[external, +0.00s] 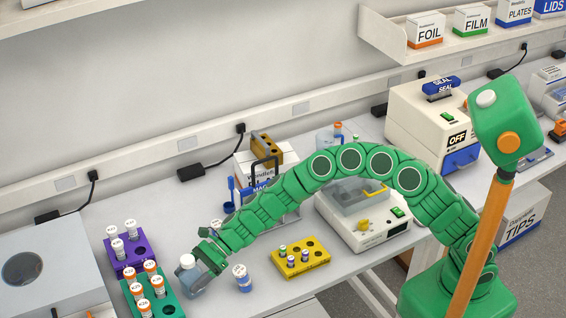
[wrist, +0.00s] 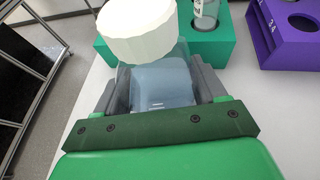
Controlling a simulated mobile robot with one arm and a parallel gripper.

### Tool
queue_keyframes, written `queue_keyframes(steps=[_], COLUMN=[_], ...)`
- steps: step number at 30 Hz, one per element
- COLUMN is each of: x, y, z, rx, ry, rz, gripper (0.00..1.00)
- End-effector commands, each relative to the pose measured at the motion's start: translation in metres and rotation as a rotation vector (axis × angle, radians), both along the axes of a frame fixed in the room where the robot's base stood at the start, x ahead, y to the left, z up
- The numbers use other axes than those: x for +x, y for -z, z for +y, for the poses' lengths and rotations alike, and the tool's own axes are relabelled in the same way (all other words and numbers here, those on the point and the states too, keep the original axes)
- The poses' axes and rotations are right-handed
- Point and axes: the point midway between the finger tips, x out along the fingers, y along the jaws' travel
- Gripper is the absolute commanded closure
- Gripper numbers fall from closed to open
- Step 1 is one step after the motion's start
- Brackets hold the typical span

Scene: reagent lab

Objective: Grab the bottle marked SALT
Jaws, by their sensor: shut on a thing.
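A clear bluish bottle with a white cap (external: 187,261) is near the front left of the bench in the external view. It also shows in the wrist view (wrist: 162,78), where its white cap (wrist: 137,32) leans to the left of the picture. My gripper (wrist: 160,90) is shut on this bottle, one finger on each side of its body. In the external view my gripper (external: 204,264) reaches it from the right. No SALT marking can be read on it. I cannot tell whether its base touches the bench.
A green rack (external: 167,295) with several vials stands close beside the held bottle. A purple rack (external: 142,247) is behind it. A small capped vial (external: 242,278) stands just right of my gripper, near a yellow rack (external: 318,262). The bench's front edge is close.

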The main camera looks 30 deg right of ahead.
Motion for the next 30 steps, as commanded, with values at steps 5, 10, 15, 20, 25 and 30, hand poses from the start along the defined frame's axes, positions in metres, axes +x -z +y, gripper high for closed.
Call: queue_keyframes(steps=[5,10,15,20,25,30], x=[0.0,0.001,0.001,-0.004,-0.011,-0.02], y=[0.0,-0.005,-0.025,-0.041,-0.061,-0.08], z=[0.0,0.0,0.0,-0.008,-0.021,-0.036], rx=[0.0,0.001,0.003,0.0,0.004,0.001], ry=[0.0,0.001,0.0,-0.001,0.0,0.0], rz=[0.0,-0.001,-0.003,0.003,0.0,0.0], gripper=[0.69,0.69,0.69,0.69,0.69,0.69])
